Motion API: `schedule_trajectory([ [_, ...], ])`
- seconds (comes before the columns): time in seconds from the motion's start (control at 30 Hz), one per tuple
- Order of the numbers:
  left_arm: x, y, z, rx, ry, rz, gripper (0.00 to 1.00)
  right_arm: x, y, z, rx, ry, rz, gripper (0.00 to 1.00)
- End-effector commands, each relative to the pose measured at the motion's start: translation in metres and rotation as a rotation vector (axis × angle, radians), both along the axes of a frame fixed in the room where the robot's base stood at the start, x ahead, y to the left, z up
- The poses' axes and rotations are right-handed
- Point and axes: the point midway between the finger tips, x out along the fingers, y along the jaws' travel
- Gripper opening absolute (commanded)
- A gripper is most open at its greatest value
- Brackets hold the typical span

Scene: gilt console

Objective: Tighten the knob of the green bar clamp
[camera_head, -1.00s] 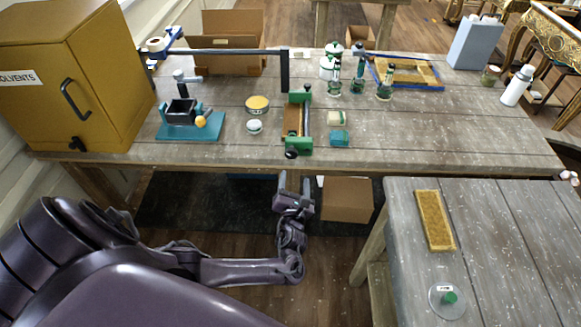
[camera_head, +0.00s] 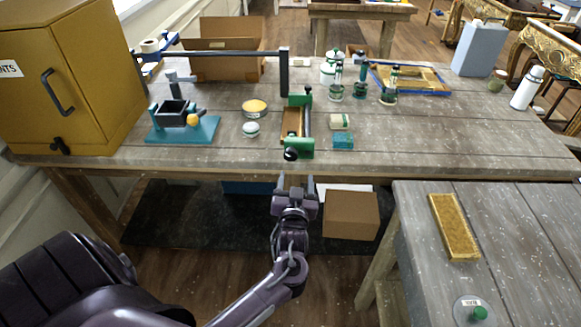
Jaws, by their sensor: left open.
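The green bar clamp (camera_head: 299,147) lies on the long grey workbench, with a green jaw at each end and a dark bar between them. A brown wooden piece (camera_head: 291,122) lies beside the bar, between the jaws. The clamp's round black knob (camera_head: 291,155) is at its near end, by the bench's front edge. My left gripper (camera_head: 296,186) is open and empty, with its two fingers pointing up toward the bench edge. It is below the knob in the picture and apart from it. My right gripper is not in view.
A teal block (camera_head: 343,141) and a pale block sit right of the clamp. A white-lidded jar (camera_head: 251,129) and a yellow tin (camera_head: 255,107) stand left. A black-armed stand (camera_head: 284,75) rises behind. A second table (camera_head: 500,230) is at the lower right.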

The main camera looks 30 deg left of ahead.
Motion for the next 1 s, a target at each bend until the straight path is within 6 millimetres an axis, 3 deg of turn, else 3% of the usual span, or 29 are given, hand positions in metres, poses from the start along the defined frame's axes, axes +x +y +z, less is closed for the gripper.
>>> schedule_trajectory([
  [0.1,-0.005,0.011,0.002,-0.15,-0.114,0.018,0.59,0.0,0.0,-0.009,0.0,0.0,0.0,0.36],
  [0.27,-0.004,0.019,0.008,-0.223,-0.171,0.025,0.59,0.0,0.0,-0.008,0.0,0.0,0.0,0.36],
  [0.7,0.05,0.051,0.009,-0.223,-0.171,0.025,0.59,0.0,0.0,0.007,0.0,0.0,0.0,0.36],
  [1.0,0.06,0.058,0.007,-0.224,-0.17,0.025,0.59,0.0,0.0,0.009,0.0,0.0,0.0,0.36],
])
